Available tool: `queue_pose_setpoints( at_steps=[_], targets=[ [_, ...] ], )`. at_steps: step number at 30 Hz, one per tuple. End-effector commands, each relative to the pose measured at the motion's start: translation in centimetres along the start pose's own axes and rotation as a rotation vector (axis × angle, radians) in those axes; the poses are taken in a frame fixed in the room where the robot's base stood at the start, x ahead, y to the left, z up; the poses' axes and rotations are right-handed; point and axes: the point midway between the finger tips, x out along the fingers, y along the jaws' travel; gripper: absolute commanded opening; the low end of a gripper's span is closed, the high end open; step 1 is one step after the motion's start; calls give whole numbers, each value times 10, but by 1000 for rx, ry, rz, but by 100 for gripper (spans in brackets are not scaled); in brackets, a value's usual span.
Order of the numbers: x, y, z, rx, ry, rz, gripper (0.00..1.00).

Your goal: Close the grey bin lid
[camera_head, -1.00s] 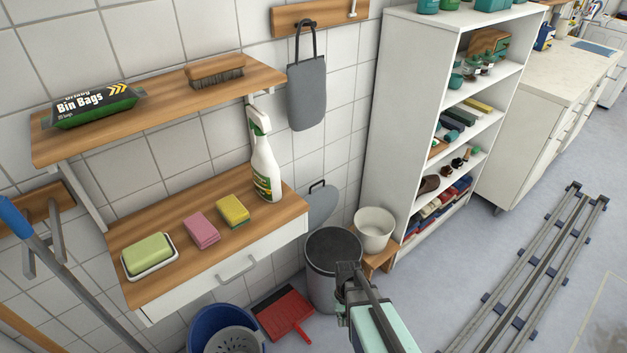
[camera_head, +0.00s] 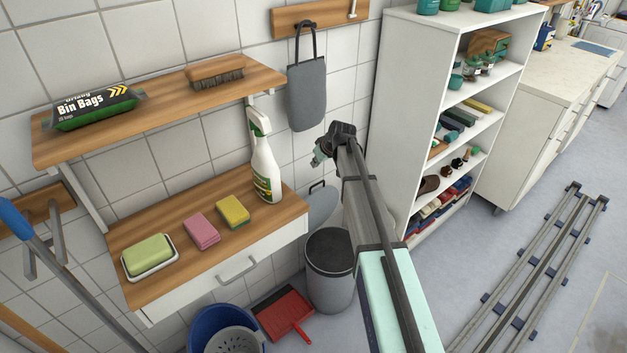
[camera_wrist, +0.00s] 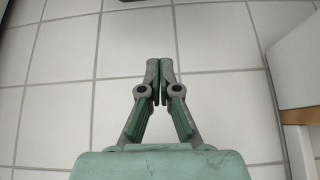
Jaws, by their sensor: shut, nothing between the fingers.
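The grey bin (camera_head: 330,262) stands on the floor right of the wooden counter, its dark mouth uncovered. Its grey lid (camera_head: 322,207) stands raised, tilted back toward the tiled wall, with a dark handle at its top. My gripper (camera_head: 318,158) is above the lid, near the wall and right of the spray bottle, apart from the lid in the picture. In the wrist view my gripper (camera_wrist: 159,68) is shut with its fingertips together and empty, before white tiles. Neither bin nor lid can be made out there. My arm covers the bin's right edge.
A spray bottle (camera_head: 264,165) stands on the wooden counter (camera_head: 185,255) close left of my gripper. A white shelf unit (camera_head: 395,110) stands at right. A red dustpan (camera_head: 285,315) and blue bucket (camera_head: 215,320) are on the floor.

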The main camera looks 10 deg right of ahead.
Motion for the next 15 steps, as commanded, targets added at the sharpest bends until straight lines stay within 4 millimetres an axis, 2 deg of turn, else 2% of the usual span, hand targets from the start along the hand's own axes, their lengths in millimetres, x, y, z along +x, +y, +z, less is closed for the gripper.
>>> queue_pose_setpoints(
  at_steps=[7, 11, 15],
  targets=[
    [13, 0, 0, -42, 2, 1, 0],
    [32, 0, -1, -41, 1, 1, 0],
    [59, 0, -1, -40, 0, 0, 0]
  ],
)
